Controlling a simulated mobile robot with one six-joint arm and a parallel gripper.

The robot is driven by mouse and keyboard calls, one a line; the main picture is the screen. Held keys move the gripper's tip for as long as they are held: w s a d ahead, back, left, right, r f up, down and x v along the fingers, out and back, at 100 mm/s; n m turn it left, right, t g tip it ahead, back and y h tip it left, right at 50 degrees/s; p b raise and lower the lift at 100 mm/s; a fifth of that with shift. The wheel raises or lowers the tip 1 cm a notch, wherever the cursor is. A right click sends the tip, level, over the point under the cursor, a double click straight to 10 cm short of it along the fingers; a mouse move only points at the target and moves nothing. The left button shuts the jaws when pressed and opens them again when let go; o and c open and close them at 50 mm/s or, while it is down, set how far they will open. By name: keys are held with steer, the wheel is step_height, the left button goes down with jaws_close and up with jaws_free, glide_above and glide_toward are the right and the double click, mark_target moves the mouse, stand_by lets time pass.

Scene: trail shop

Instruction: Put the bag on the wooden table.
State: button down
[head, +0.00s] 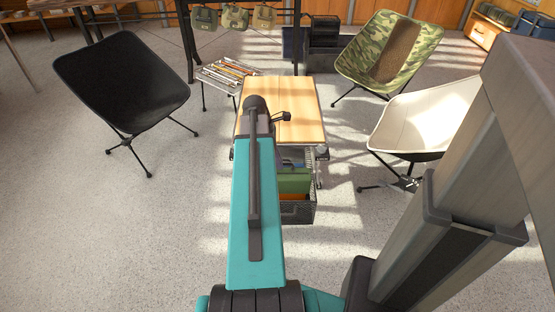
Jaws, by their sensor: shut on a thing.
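The wooden table (288,92) stands in the middle, with a light plank top and a dark frame. Its top looks bare where it shows. My arm reaches out over it and covers its left front part. A small dark part at the arm's far end shows above the tabletop. My gripper's fingers, and anything between them, cannot be made out behind the arm. Three small olive and tan bags (235,17) hang from a dark rack at the back. I cannot tell which bag is the task's.
A dark crate (298,212) with green and orange things stands under the table. A black chair (120,80) is left; camouflage (414,42) and cream (408,125) chairs are right. A small stand (226,72) holds thin coloured items. The floor at left is clear.

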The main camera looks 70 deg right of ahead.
steer(key=w+a+r+p, duration=0.4)
steer(key=w+a, duration=0.3)
steer(key=w, duration=0.3)
steer(key=w+a+r+p, duration=0.35)
steer(key=w+a, duration=0.35)
steer(key=w, duration=0.3)
steer(key=w+a+r+p, duration=0.35)
steer(key=w+a, duration=0.35)
steer(key=w, duration=0.3)
steer(key=w+a+r+p, duration=0.3)
steer(key=a+p, duration=0.1)
steer(key=a, duration=0.8)
steer(key=w+a+r+n+p, duration=0.1)
steer(key=w+a+r+p, duration=0.3)
steer(key=a, duration=0.8)
steer(key=w+a+r+p, duration=0.3)
steer(key=w+a+p, duration=0.1)
steer(key=a, duration=0.8)
steer(key=shift+r+n, duration=0.2)
steer(key=shift+n, duration=0.1)
steer(key=shift+w, duration=0.1)
